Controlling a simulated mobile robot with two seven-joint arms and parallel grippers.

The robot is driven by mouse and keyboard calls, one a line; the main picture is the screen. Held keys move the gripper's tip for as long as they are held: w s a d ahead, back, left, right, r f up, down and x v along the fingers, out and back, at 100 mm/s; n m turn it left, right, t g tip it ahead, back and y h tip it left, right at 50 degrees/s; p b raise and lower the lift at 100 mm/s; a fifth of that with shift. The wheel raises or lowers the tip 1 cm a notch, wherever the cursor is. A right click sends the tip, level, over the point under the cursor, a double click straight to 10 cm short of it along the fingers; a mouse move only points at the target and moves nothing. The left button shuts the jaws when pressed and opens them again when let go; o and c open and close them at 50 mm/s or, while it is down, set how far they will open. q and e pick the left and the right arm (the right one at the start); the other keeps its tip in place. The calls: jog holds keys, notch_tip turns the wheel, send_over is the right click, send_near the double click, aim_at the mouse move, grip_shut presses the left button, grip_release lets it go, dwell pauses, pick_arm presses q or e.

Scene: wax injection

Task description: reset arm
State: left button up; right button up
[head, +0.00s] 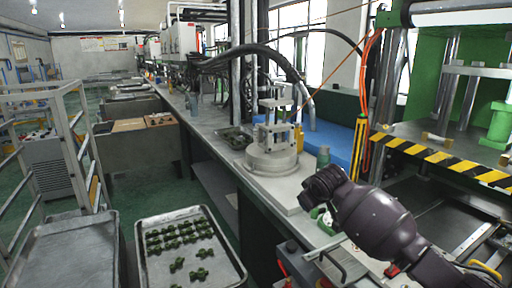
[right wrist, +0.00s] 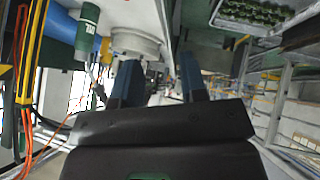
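My right arm comes in from the lower right in the head view, with its dark wrist over the front of the bench. In the right wrist view my right gripper (right wrist: 158,78) has its two dark blue fingers spread apart, with nothing seen between them. The fingertips cannot be made out in the head view, where the wrist hides them. My left arm and left gripper are in neither view. The round grey machine base (head: 271,160) stands on the bench beyond my right wrist and shows in the right wrist view (right wrist: 136,40).
A green bottle (right wrist: 88,28) stands near the base. A metal tray (head: 225,273) with several green pieces lies at lower left, beside an empty tray (head: 65,262). A press with a striped yellow-black edge (head: 440,157) is at right. A railed cart (head: 70,150) stands at left.

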jog(key=s+d+f+m+t, duration=0.1)
jog(key=s+d+f+m, duration=0.1)
jog(key=s+f, duration=0.7)
jog(key=s+d+f+m+t, duration=0.1)
jog(key=s+d+f, duration=0.4)
jog(key=s, duration=1.4)
jog(key=s+d+f+m+t+h, duration=0.1)
jog(key=s+d+f+m, duration=0.2)
jog(key=s+f, duration=1)
jog(key=shift+s+d, duration=0.5)
jog(key=shift+s, duration=0.55)
